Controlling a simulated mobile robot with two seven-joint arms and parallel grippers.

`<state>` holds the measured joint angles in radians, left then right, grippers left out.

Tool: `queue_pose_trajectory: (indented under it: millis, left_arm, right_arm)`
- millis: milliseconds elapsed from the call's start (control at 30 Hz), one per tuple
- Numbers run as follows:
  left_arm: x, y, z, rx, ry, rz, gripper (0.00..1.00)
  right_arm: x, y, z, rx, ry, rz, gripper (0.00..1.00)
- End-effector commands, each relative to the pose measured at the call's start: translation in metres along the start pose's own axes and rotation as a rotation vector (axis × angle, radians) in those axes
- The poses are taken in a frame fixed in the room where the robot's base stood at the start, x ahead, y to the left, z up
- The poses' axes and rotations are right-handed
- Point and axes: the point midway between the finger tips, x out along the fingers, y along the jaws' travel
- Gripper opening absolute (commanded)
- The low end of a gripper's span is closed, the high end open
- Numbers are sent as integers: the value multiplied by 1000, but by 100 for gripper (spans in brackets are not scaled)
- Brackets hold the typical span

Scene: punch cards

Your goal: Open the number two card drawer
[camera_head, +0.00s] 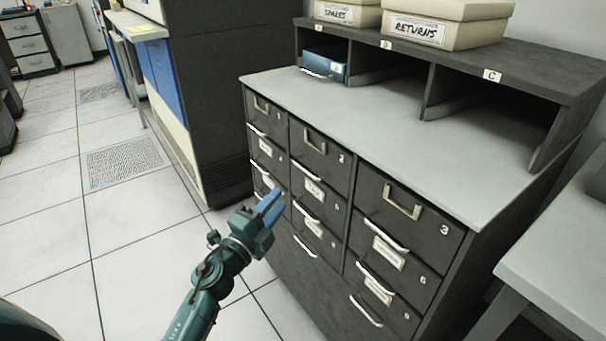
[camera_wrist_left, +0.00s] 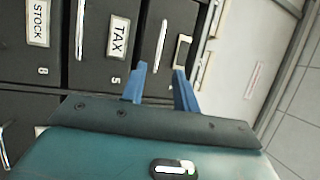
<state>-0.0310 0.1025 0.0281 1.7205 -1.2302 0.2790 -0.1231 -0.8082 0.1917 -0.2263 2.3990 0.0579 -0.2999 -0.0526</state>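The number two drawer (camera_head: 325,168) is in the top row of a dark cabinet, between drawers 1 and 3, and looks shut. It has an empty metal label frame (camera_head: 315,142) and a white bar handle. In the left wrist view, which is turned on its side, that handle (camera_wrist_left: 161,42) lies beyond the gap between my fingertips, with the TAX drawer 5 (camera_wrist_left: 98,72) beside it. My left gripper (camera_head: 271,203) has blue fingers, which show apart and empty in the wrist view (camera_wrist_left: 160,70). It is in front of the cabinet, left of and below drawer 2. My right gripper is not in view.
A light countertop (camera_head: 380,125) tops the cabinet. Cubbies behind it hold a blue box (camera_head: 325,65); a RETURNS box (camera_head: 445,22) and a SPARES box (camera_head: 347,12) stand above. A dark machine (camera_head: 222,100) stands at left, a grey table (camera_head: 560,250) at right. The tiled floor (camera_head: 130,215) at left is clear.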

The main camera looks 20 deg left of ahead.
Motion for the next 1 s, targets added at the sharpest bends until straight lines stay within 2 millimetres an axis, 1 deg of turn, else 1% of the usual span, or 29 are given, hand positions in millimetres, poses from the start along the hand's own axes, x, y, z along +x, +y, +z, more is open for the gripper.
queue_pose_trajectory:
  millis: [33, 100, 300, 400, 500, 667, 933, 1000]
  left_arm:
    - [12, -2, 0, -2, 1, -3, 30]
    - [28, -2, -1, -1, 2, -4, 30]
    - [69, 0, 0, -4, 0, -3, 30]
    - [84, 0, -1, -4, 0, -2, 30]
    - [96, 0, -1, -5, 0, -2, 30]
    - [104, 0, -1, -3, 0, 0, 30]
    - [105, 0, -1, -4, 0, 0, 30]
    - [104, 0, -1, -4, 0, 0, 25]
  right_arm:
    - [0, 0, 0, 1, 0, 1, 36]
    - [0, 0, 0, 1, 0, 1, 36]
    - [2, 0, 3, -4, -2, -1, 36]
    - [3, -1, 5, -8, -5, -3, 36]
    - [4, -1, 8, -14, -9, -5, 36]
    - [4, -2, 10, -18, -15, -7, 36]
    - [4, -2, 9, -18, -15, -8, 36]
    - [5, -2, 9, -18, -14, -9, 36]
